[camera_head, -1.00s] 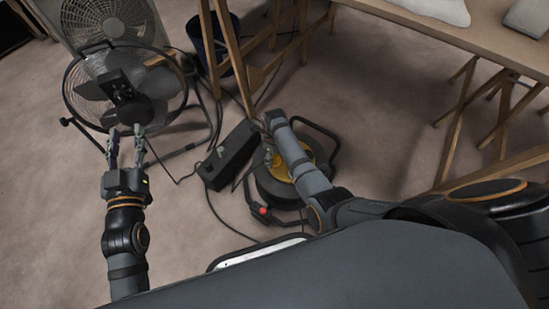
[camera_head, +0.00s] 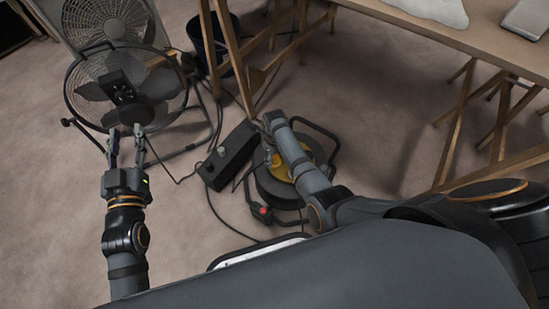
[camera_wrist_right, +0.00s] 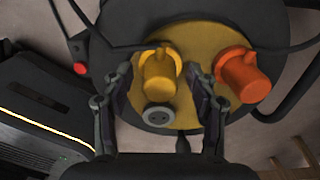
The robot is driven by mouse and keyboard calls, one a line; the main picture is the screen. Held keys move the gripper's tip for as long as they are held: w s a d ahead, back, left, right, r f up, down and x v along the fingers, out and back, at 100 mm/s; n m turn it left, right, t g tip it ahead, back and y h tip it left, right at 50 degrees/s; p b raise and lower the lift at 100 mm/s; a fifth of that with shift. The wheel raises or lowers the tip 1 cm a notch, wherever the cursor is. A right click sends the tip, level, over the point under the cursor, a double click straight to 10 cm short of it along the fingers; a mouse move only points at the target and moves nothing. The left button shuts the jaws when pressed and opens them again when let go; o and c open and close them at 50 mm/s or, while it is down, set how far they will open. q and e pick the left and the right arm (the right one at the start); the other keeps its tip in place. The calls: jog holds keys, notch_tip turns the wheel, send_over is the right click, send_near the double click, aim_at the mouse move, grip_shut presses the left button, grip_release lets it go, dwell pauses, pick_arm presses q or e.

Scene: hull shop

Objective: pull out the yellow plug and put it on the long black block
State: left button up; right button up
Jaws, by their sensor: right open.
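The yellow plug (camera_wrist_right: 158,80) sits in the yellow face of a black cable reel (camera_wrist_right: 110,60) in the right wrist view. My right gripper (camera_wrist_right: 165,85) is open, its fingers on either side of the plug with gaps showing; whether they are level with it I cannot tell. In the head view the right arm hides this gripper and most of the plug area. The long black block (camera_head: 240,142) lies on the floor left of the reel, a small grey round piece on its top. My left gripper (camera_head: 126,132) is open in front of the fan.
An orange plug (camera_wrist_right: 238,76) sits right of the yellow one; a grey socket (camera_wrist_right: 158,117) is below it. A fan (camera_head: 122,60), trestle legs (camera_head: 235,60), a blue bin (camera_head: 213,40) and loose cables surround the block.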

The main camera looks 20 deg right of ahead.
jog(key=shift+p, duration=0.35)
jog(key=shift+c, duration=0.2)
grip_shut()
dwell(0.4)
jog(key=shift+r+p, duration=3.05)
jog(key=shift+p, duration=0.2)
